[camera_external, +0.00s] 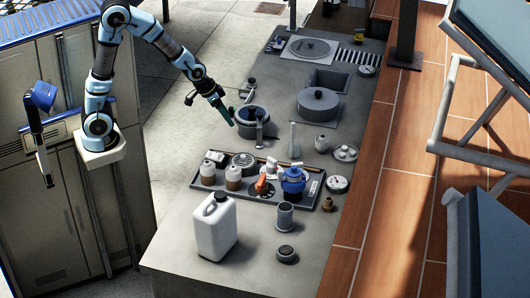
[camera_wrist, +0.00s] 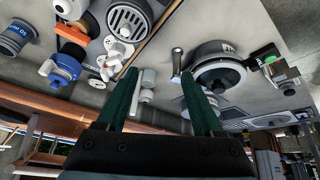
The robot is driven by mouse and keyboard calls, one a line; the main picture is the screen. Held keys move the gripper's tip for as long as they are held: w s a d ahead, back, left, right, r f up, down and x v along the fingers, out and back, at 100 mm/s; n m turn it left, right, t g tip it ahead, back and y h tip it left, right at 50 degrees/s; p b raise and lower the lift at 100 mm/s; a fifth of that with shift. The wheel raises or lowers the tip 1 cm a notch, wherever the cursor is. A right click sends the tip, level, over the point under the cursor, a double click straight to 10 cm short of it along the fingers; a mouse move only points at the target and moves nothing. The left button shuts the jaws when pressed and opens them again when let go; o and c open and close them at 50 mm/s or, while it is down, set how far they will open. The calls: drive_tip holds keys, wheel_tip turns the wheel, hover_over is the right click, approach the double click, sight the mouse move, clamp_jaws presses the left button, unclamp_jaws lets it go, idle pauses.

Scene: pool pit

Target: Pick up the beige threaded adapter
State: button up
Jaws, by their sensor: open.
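A small pale beige cylindrical piece (camera_external: 321,143), which looks like the threaded adapter, stands on the counter right of a tall clear cylinder (camera_external: 294,142). Its thread is too small to make out. A pale cylinder shows between the fingers in the wrist view (camera_wrist: 148,78), but I cannot tell whether it is the adapter or the clear cylinder. My gripper (camera_external: 231,120) is open and empty, above the counter beside the dark pot. It is well left of the beige piece. Its green fingers (camera_wrist: 160,74) are spread apart in the wrist view.
A dark pot (camera_external: 252,124) and a small upright metal cylinder (camera_external: 260,134) stand near my gripper. A tray (camera_external: 226,188) holds bottles, a strainer and a blue fitting. A white jug (camera_external: 213,228), a brown fitting (camera_external: 328,204) and a larger lidded pot (camera_external: 318,104) share the counter.

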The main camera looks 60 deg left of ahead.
drive_tip(key=w+d+r+t+b, duration=0.2)
drive_tip(key=w+d+t, duration=0.2)
drive_tip(key=w+d, duration=0.6)
drive_tip(key=w+d+r+n+t+h+b, duration=0.1)
drive_tip(key=w+d+r+t+b, duration=0.15)
drive_tip(key=w+d, duration=0.7)
drive_tip(key=w+d+r+t+b, duration=0.2)
drive_tip(key=w+d+r+t, duration=0.15)
drive_tip(key=d, duration=1.15)
drive_tip(key=n+g+y+b, duration=0.35)
drive_tip(key=n+y, duration=0.25)
drive_tip(key=y, duration=0.2)
hover_over(327, 201)
drive_tip(key=s, duration=0.1)
wheel_tip(327, 201, down, 16)
drive_tip(key=shift+t, duration=0.35)
drive_tip(key=f, duration=0.2)
drive_tip(key=f+p, duration=0.1)
drive_tip(key=f, duration=0.3)
drive_tip(key=shift+s+d+p, duration=0.2)
drive_tip(key=shift+d+p, duration=0.05)
drive_tip(key=shift+p, duration=0.05)
drive_tip(key=shift+x, duration=1.2)
drive_tip(key=shift+w+a+f, duration=0.15)
drive_tip(key=shift+w+f, duration=0.15)
clamp_jaws()
